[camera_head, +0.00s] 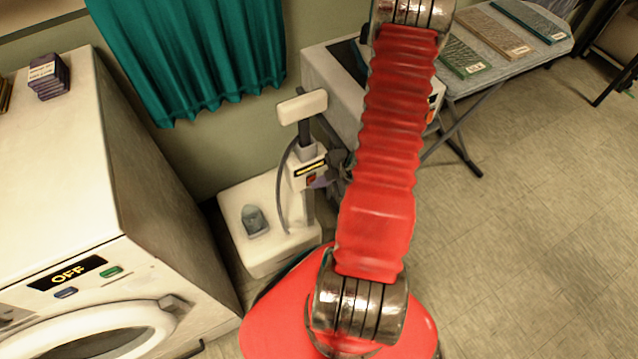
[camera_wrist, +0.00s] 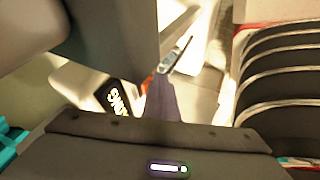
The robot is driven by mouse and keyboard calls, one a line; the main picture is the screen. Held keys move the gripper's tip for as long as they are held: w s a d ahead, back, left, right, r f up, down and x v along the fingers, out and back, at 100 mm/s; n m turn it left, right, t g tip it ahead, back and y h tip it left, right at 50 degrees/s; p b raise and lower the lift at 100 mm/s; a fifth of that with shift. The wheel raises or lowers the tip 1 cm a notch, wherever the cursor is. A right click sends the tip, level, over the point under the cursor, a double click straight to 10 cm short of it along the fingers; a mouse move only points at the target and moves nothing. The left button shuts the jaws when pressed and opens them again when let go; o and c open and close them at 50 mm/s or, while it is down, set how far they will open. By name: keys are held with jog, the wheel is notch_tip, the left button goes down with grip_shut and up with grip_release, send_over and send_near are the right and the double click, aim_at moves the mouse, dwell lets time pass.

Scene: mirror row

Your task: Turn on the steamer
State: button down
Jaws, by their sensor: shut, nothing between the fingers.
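My gripper (camera_head: 322,181) is shut and empty at the front of this box, partly hidden by my arm. In the wrist view my gripper (camera_wrist: 160,88) ends close beside a small orange-red part and the dark label (camera_wrist: 120,98). I cannot tell whether it touches.
A white washer (camera_head: 140,285) with an OFF display stands at the left. A teal curtain (camera_head: 195,55) hangs behind. Another white machine (camera_head: 328,70) and an ironing board (camera_head: 510,40) with several flat panels stand behind my arm. The tiled floor at right is clear.

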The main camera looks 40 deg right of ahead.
jog(key=shift+r, duration=0.75)
jog(key=s+d+r, duration=0.1)
jog(key=s+r, duration=0.7)
jog(key=s, duration=0.1)
jog(key=shift+r, duration=0.25)
dwell(0.4)
jog(key=shift+s+f, duration=0.1)
jog(key=shift+s+d+f, duration=0.1)
jog(key=shift+s+f, duration=0.1)
jog(key=shift+f, duration=0.4)
